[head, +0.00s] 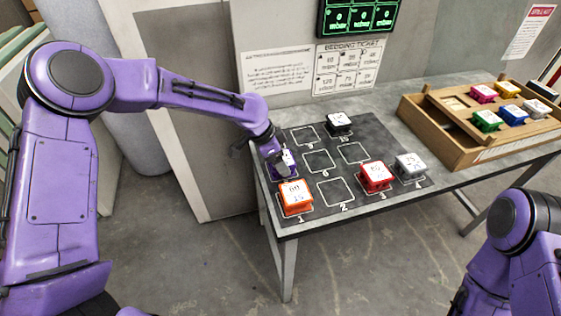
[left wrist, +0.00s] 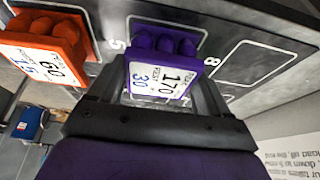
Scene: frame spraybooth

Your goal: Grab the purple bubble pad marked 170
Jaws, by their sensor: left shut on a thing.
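The purple bubble pad (left wrist: 167,42) has a white label reading 170 and 30. It shows in the left wrist view between the two dark fingers of my left gripper (left wrist: 155,97), which is shut on it. The pad is at the outlined square marked 5 on the dark mat; I cannot tell whether it touches the mat. In the head view my left gripper (head: 281,163) reaches down at the mat's left edge and hides most of the pad. My right arm shows at the lower right, but its gripper is out of view.
On the mat (head: 317,201) stand an orange pad (head: 295,197), a red pad (head: 376,176), a grey pad (head: 409,166) and a black pad (head: 339,123). A wooden tray (head: 480,150) with several coloured pads stands at right. The middle squares are empty.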

